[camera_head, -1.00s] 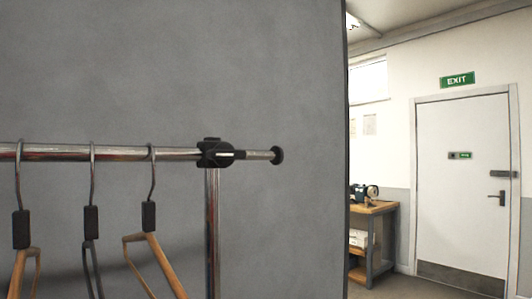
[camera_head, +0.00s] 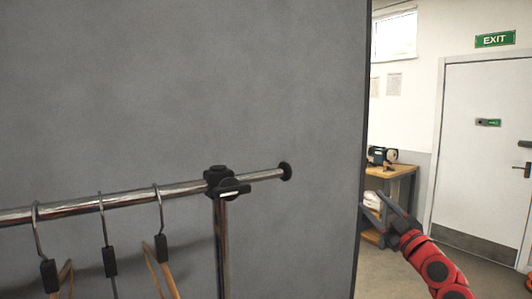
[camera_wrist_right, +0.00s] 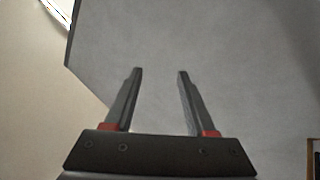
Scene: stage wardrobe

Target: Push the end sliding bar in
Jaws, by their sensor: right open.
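The end sliding bar (camera_head: 265,175) is a thin chrome rod with a round black end cap (camera_head: 286,171). It sticks out to the right of a black clamp joint (camera_head: 222,182) at the top of the clothes rack's chrome post (camera_head: 222,245). My right gripper (camera_head: 382,203) is to the right of the bar and lower in the head view, apart from it. Its two fingers are spread and empty, also in the right wrist view (camera_wrist_right: 159,72). The bar does not show in the right wrist view. My left gripper is not in view.
Several hangers (camera_head: 160,245) hang from the rack's rail (camera_head: 90,204) left of the clamp. A large grey panel (camera_head: 180,80) stands behind the rack. A wooden workbench (camera_head: 402,172) with a machine (camera_head: 381,156) and a white door (camera_head: 485,150) are at the right.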

